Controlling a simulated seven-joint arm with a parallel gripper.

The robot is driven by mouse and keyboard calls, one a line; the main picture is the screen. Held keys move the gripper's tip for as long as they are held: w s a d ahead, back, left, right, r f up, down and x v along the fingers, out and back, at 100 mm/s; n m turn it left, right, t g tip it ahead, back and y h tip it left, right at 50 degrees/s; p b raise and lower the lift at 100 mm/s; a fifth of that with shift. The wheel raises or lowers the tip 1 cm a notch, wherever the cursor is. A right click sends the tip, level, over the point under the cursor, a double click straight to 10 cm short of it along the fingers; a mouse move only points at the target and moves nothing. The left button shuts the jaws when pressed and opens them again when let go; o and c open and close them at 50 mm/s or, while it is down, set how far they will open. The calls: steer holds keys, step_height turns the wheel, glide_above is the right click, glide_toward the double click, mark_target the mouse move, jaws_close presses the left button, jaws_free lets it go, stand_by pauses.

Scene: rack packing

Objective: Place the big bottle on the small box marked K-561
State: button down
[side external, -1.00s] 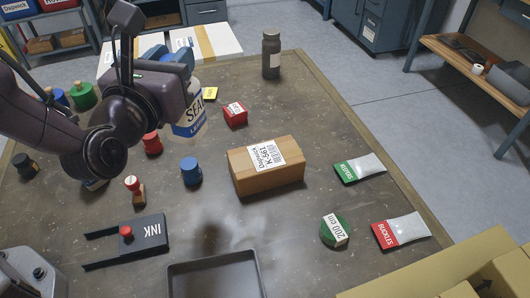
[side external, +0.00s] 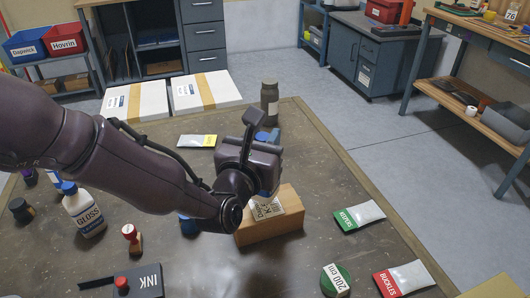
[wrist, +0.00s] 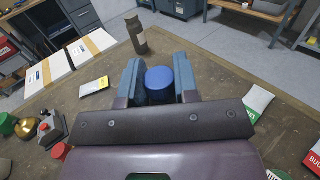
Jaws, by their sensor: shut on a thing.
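My gripper (side external: 266,174) is above the wooden box marked K-561 (side external: 284,226). In the wrist view its two blue-grey fingers (wrist: 160,80) are shut on the round blue cap of the big bottle (wrist: 160,78). The bottle's body is hidden under the cap in the wrist view and behind my gripper in the side view. The box's label is partly covered by my gripper. I cannot tell whether the bottle touches the box. A white GLOSS bottle (side external: 84,212) with a blue cap stands upright at the left.
A dark bottle (side external: 270,100) stands near the table's far edge. Green (side external: 358,217) and red (side external: 404,279) packets and a green-and-white disc (side external: 335,281) lie right of the box.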

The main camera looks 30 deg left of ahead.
steer(key=shift+w+d+f, duration=0.1)
steer(key=shift+w+f, duration=0.1)
steer(key=shift+f, duration=1.75)
steer(key=c, duration=0.9)
jaws_free()
steer(key=shift+o, duration=0.2)
steer(key=shift+r, duration=0.1)
